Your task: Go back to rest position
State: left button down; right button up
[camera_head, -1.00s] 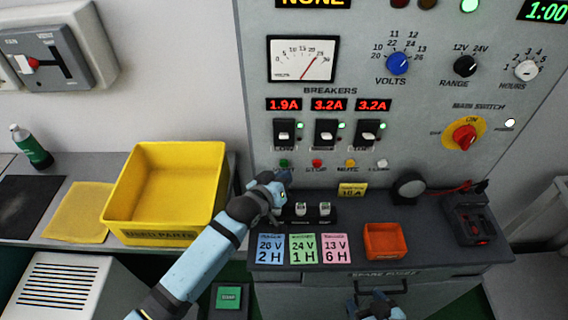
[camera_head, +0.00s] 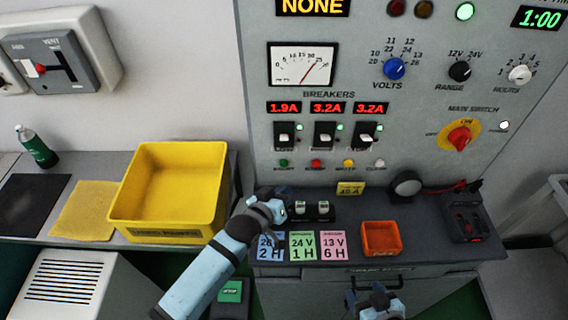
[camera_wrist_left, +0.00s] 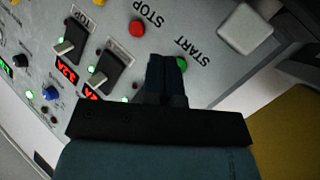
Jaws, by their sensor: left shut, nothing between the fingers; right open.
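My left gripper (camera_head: 276,212) is shut and empty. It is above the front ledge of the grey test rack (camera_head: 420,108), over the blue card (camera_head: 268,252), and partly hides that card. In the left wrist view its closed fingers (camera_wrist_left: 166,72) overlap the panel beside the green START button (camera_wrist_left: 182,64); I cannot tell the gap. My right gripper (camera_head: 374,298) is open and empty at the bottom, in front of the rack's drawer.
A yellow bin (camera_head: 170,238) stands left of my left arm. On the ledge are green (camera_head: 303,254) and pink cards (camera_head: 334,254), an orange tray (camera_head: 381,251), a black socket block (camera_head: 322,218) and a black clip device (camera_head: 466,228). Free room lies above the ledge's right part.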

dwell(0.4)
pick_arm(q)
jog(key=s+a+f+y, duration=0.2)
jog(key=s+a+f, duration=0.2)
jog(key=s+a, duration=0.6)
jog(key=s+a+f+m+g+y, duration=0.1)
jog(key=s+a+f+y, duration=0.2)
jog(key=s+a, duration=0.6)
jog(key=s+f, duration=0.2)
jog(key=s, duration=0.2)
jog(key=shift+a+f+y, duration=0.3)
jog(key=shift+a, duration=0.05)
